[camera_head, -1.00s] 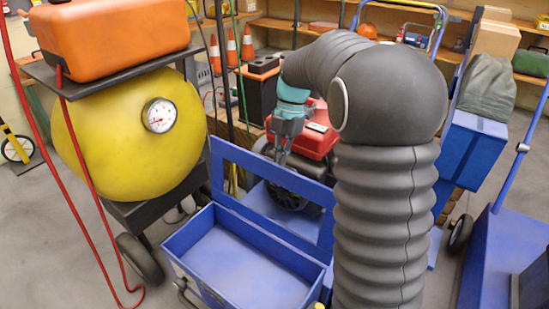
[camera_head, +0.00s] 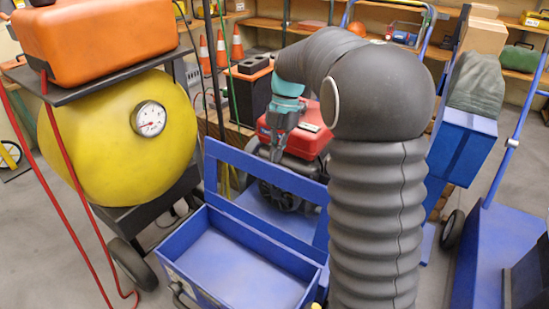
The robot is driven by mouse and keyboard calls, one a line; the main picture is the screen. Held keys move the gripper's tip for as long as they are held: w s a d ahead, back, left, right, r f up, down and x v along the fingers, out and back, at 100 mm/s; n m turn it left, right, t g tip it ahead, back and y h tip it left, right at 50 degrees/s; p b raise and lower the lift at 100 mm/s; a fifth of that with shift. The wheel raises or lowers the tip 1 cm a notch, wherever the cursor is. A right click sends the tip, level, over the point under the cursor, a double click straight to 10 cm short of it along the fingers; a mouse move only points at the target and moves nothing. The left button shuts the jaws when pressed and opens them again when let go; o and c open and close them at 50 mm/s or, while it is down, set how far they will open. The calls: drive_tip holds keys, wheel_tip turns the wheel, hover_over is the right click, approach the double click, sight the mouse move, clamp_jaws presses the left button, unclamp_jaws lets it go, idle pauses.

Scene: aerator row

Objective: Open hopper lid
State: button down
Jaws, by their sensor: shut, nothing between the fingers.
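A red machine (camera_head: 312,140) with a dark wheel stands on the floor behind the blue cart frame. It has a flat red top with a small pale label. I cannot tell which part is the hopper lid, and my arm hides the machine's right side. My gripper (camera_head: 275,156), grey with a teal wrist, points down at the left edge of the red machine. Its fingers are close together and nothing shows between them. I cannot tell whether they touch the machine.
A blue cart (camera_head: 240,262) with an empty tray stands in front. A yellow tank (camera_head: 110,150) with a gauge carries an orange box (camera_head: 95,35) at left. A blue box (camera_head: 462,145) and a trolley are at right. Traffic cones (camera_head: 221,50) and shelves stand behind.

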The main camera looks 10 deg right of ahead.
drive_tip(key=v, duration=1)
drive_tip(key=s+f+m+t+h, duration=0.1)
drive_tip(key=s+f+m, duration=0.15)
drive_tip(key=m, duration=0.65)
drive_tip(key=s+f+m+t, duration=0.1)
drive_tip(key=f+m, duration=0.3)
drive_tip(key=m, duration=0.5)
drive_tip(key=s+a+m+t+h, duration=0.1)
drive_tip(key=s+m+t, duration=0.5)
drive_tip(key=s, duration=1.9)
drive_tip(key=shift+a+r+m, duration=0.2)
drive_tip(key=shift+a+m, duration=0.25)
drive_tip(key=shift+m, duration=0.85)
drive_tip(key=shift+d, duration=0.1)
